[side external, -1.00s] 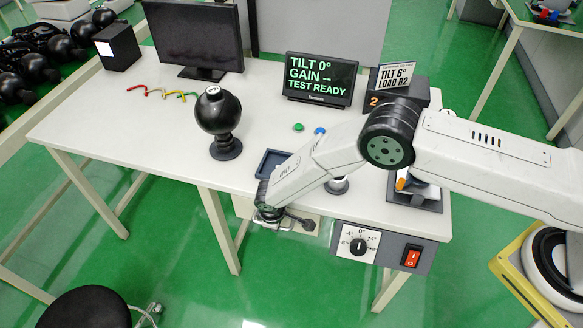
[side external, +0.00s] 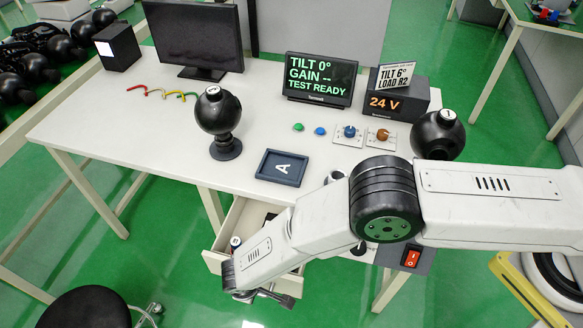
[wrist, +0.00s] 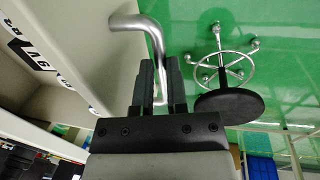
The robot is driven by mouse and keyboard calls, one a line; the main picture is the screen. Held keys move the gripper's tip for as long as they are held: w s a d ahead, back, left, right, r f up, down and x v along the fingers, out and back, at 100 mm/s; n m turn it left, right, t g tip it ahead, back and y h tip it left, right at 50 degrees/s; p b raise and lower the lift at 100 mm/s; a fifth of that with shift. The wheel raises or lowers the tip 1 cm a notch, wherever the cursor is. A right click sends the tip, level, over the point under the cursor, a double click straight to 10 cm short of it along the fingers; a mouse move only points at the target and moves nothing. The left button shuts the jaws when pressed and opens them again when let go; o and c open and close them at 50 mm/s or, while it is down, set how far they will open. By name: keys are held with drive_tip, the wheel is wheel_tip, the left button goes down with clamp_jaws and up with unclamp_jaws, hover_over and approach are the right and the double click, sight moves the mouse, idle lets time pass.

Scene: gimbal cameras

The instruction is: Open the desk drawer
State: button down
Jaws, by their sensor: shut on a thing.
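The desk drawer (side external: 228,226) stands pulled out from under the front of the white desk, with dark contents partly visible inside. My gripper (side external: 268,293) is in front of it, low beyond the desk edge, and my forearm hides much of the drawer front. In the wrist view, the bent metal handle (wrist: 137,22) runs down between the two dark fingers of my gripper (wrist: 160,78). The fingers are shut on it. Pale panels with dark lettering show left of the handle there.
A black sphere on a stand (side external: 219,113), a tray marked A (side external: 282,168) and a display screen (side external: 320,79) stand on the desk. A black stool (side external: 85,308) stands at the lower left. A control box with a red switch (side external: 411,258) hangs at the desk's front right.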

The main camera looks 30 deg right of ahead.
drive_tip(key=shift+s+a, duration=1.4)
drive_tip(key=c, duration=0.6)
unclamp_jaws()
drive_tip(key=shift+c, duration=0.2)
drive_tip(key=shift+r, duration=0.15)
wheel_tip(320, 180, up, 7)
drive_tip(key=s, duration=0.1)
drive_tip(key=shift+a+r, duration=0.2)
drive_tip(key=shift+a, duration=0.25)
drive_tip(key=shift+w, duration=0.1)
